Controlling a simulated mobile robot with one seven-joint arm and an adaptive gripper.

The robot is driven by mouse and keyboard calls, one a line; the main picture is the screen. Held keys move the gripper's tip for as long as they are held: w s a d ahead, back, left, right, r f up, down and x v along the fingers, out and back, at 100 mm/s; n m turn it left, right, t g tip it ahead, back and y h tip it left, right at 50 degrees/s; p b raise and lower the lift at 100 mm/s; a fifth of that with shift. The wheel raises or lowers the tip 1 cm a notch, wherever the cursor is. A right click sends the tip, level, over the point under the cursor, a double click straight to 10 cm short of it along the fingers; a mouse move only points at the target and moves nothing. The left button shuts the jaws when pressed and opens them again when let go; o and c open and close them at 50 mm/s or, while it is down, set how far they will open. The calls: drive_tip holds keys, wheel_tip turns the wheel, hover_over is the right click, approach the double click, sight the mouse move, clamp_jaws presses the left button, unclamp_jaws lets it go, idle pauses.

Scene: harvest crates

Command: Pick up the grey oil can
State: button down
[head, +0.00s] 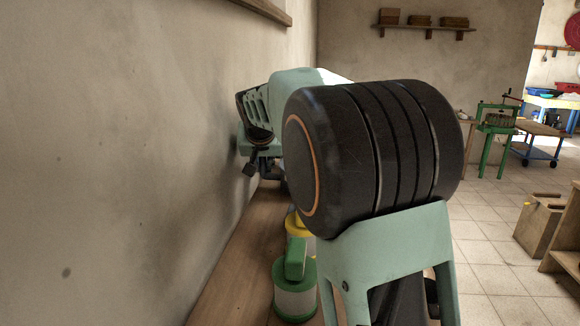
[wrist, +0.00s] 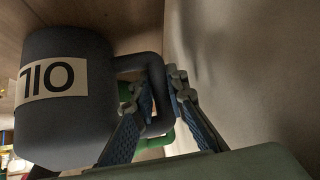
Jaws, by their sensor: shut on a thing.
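The grey oil can (wrist: 72,125) fills the left of the wrist view, dark grey with a cream "OIL" label that reads upside down there. Its loop handle (wrist: 150,62) sticks out to the right. My gripper (wrist: 163,88) is shut on this handle, with a blue-padded finger on each side. In the head view my gripper (head: 252,160) is at the far part of the wooden surface, close to the wall. My arm hides most of the can there, and I cannot make it out clearly.
A green and white container (head: 295,303) stands on the wooden bench (head: 238,265), with a yellow-topped one (head: 296,222) behind it. The plaster wall (head: 120,150) runs close along the left. Tiled floor (head: 490,240) is open to the right, with a wooden box (head: 540,225).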

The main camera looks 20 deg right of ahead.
drive_tip(key=shift+r, duration=0.25)
drive_tip(key=shift+r, duration=0.65)
drive_tip(key=w+d+r+p, duration=0.1)
drive_tip(key=w+d+r, duration=0.1)
drive_tip(key=d+r, duration=0.9)
drive_tip(key=shift+w+d+r, duration=0.25)
drive_tip(key=shift+w+d, duration=0.15)
drive_tip(key=shift+d, duration=0.95)
